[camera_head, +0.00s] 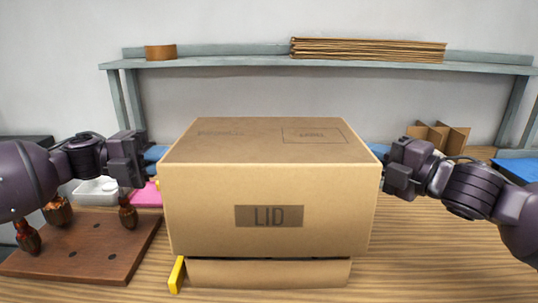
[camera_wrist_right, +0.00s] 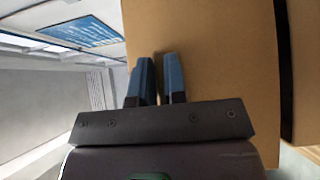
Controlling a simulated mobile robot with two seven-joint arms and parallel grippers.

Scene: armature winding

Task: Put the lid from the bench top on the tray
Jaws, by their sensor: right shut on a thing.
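The lid (camera_head: 270,190) is a large cardboard box shape marked LID, level in the middle of the head view. Below its front edge, across a dark gap, shows the cardboard front of what looks like the tray (camera_head: 268,273); the lid hides the rest. My right gripper (camera_head: 379,155) is at the lid's right side. In the right wrist view its blue fingers (camera_wrist_right: 159,80) are shut on the lid's cardboard (camera_wrist_right: 220,60). My left gripper (camera_head: 157,155) is at the lid's left side; its fingertips are mostly hidden, so its grip cannot be made out.
A yellow piece (camera_head: 177,274) stands by the tray's front left corner. A brown board (camera_head: 85,262) with dark pegs lies at left, near a white container (camera_head: 96,191). A cardboard divider (camera_head: 438,139) stands at back right. The bench (camera_head: 430,265) is clear at front right.

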